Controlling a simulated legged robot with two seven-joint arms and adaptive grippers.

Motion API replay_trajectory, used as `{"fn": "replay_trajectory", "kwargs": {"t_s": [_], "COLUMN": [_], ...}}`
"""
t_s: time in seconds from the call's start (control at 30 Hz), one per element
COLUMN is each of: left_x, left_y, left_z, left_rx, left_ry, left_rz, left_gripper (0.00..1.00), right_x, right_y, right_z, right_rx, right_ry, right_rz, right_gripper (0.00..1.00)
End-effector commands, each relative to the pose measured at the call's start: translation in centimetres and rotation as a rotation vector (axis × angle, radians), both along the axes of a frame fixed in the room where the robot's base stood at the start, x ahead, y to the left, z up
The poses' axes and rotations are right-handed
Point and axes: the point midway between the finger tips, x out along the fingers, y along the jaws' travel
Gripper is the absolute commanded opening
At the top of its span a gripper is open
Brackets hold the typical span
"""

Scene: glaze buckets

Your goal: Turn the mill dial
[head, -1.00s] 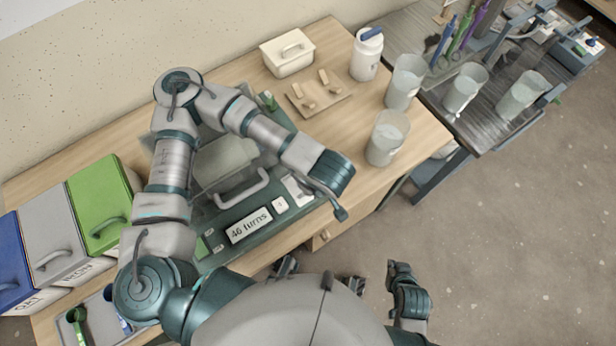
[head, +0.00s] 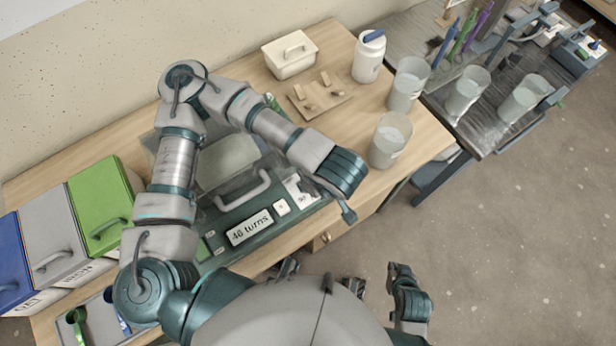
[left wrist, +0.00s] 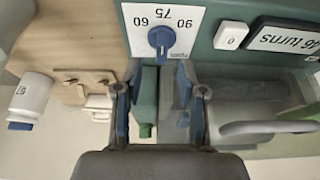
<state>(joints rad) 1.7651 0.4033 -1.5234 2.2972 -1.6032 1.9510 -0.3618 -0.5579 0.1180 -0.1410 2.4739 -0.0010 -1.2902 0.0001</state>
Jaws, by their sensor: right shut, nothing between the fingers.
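The mill dial (left wrist: 161,38) is a blue knob on a white plate marked 60, 75 and 90, in the left wrist view. In the head view part of its plate (head: 304,196) shows beside my left forearm; the knob is hidden. The mill's green base (head: 215,226) carries a "46 turns" display (head: 250,228). My left gripper (left wrist: 161,92) has its fingers apart, with nothing between them, a little short of the dial in the left wrist view. My right gripper (head: 398,268) is shut and empty, off the table over the floor side.
Clear glaze buckets (head: 391,140) stand on the table's right part, near a white jar (head: 369,56), a wooden board (head: 318,95) and a lidded cream box (head: 290,53). The mill's handle (left wrist: 270,127) lies close to my left gripper.

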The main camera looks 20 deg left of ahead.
Motion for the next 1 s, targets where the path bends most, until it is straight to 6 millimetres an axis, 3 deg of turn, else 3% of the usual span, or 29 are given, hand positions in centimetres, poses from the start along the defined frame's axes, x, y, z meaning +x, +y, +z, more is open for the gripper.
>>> {"fn": "replay_trajectory", "kwargs": {"t_s": [0.2, 0.4, 1.0], "left_x": [-1.0, -1.5, -1.6], "left_y": [-1.4, -2.0, -2.1], "left_z": [4.4, 6.6, 6.9], "left_rx": [0.000, 0.001, 0.001], "left_ry": [-0.003, -0.002, 0.000], "left_rz": [-0.001, 0.001, 0.001], "left_gripper": [0.40, 0.40, 0.40], "right_x": [0.0, 0.0, 0.1], "right_y": [0.0, 0.0, 0.0], "right_z": [0.0, 0.0, -0.1], "right_rx": [0.000, 0.000, 0.000], "right_ry": [0.000, 0.000, 0.002], "right_rz": [0.000, 0.000, 0.000], "right_gripper": [0.00, 0.00, 0.00]}}
